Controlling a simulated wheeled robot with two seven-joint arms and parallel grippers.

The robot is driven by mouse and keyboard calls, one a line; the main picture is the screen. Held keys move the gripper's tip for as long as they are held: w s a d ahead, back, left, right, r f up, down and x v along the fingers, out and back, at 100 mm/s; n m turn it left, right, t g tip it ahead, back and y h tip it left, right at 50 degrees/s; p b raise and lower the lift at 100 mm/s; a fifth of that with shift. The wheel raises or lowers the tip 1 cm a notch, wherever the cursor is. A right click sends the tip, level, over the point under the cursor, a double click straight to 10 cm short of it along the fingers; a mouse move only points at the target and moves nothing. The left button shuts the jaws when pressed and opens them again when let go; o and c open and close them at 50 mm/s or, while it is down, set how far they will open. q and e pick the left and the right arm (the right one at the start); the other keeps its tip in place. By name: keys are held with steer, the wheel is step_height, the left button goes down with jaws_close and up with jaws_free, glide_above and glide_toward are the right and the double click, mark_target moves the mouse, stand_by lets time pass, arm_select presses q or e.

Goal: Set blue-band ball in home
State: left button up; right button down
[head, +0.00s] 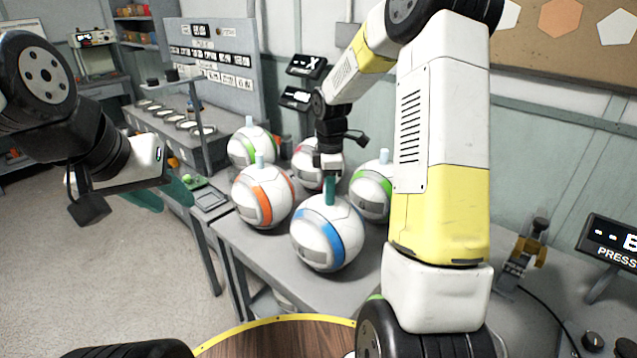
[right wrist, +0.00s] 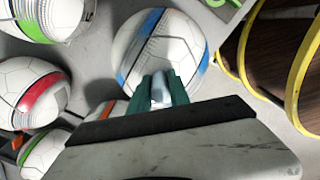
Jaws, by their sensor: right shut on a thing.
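The blue-band ball (head: 328,235) is white with a blue stripe and a grey patch, at the front of the grey table. It also shows in the right wrist view (right wrist: 140,50). My right gripper (head: 329,190) points down from above. Its teal fingers (right wrist: 161,88) are shut on the pale peg on top of the ball. I cannot tell whether the ball touches the table. My left gripper (head: 162,192) hangs at the left, apart from the balls, its teal fingers apart and empty. I cannot tell which place is the home.
An orange-band ball (head: 263,196), a red-band ball (head: 312,162) and green-band balls (head: 372,190) stand close behind and beside it. A round wooden top with a yellow rim (head: 275,320) is at the front. A control box (head: 520,255) and display (head: 612,243) are at right.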

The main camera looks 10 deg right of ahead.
steer(key=shift+f, duration=0.25)
steer(key=c, duration=1.2)
jaws_free()
steer(key=shift+c, duration=0.2)
step_height(320, 180, up, 13)
steer(key=s+a+r+m+t+y, duration=0.1)
steer(key=s+r+m+t, duration=0.2)
steer(key=s+m, duration=0.5)
steer(key=s+a+r+m+t+y, duration=0.1)
steer(key=s+r+m+t, duration=0.2)
steer(key=s+m, duration=0.5)
steer(key=shift+s+a+r, duration=0.2)
steer(key=shift+s+r, duration=0.15)
steer(key=shift+s, duration=3.8)
